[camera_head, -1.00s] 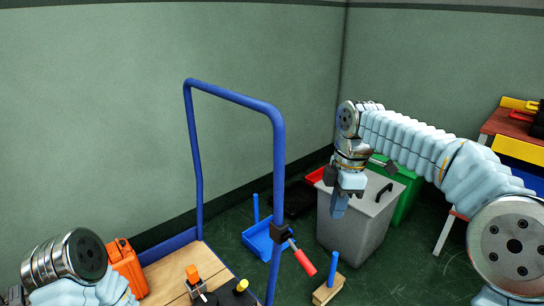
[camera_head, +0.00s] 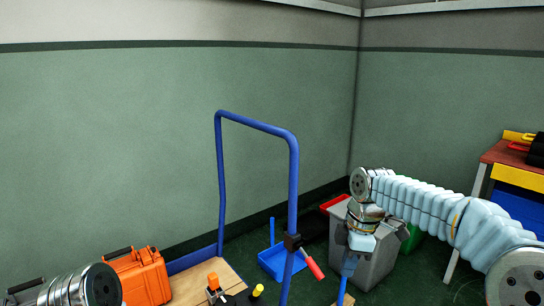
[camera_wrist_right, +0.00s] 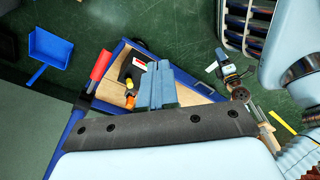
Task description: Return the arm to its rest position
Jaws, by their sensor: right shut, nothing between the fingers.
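My right arm reaches in from the right in the head view, bent down at the wrist. Its gripper (camera_head: 349,265) points down in front of the grey bin. In the right wrist view the blue fingers of the right gripper (camera_wrist_right: 157,72) are together with nothing between them, above the cart. My left arm shows only as a metal joint and part of a link at the lower left of the head view; its gripper is out of frame.
The cart's blue handle (camera_head: 221,165) stands upright near the middle. An orange case (camera_head: 140,278) is at the lower left. A blue dustpan (camera_head: 272,262), a grey bin (camera_head: 378,268) and a red-topped workbench (camera_head: 505,158) lie further right.

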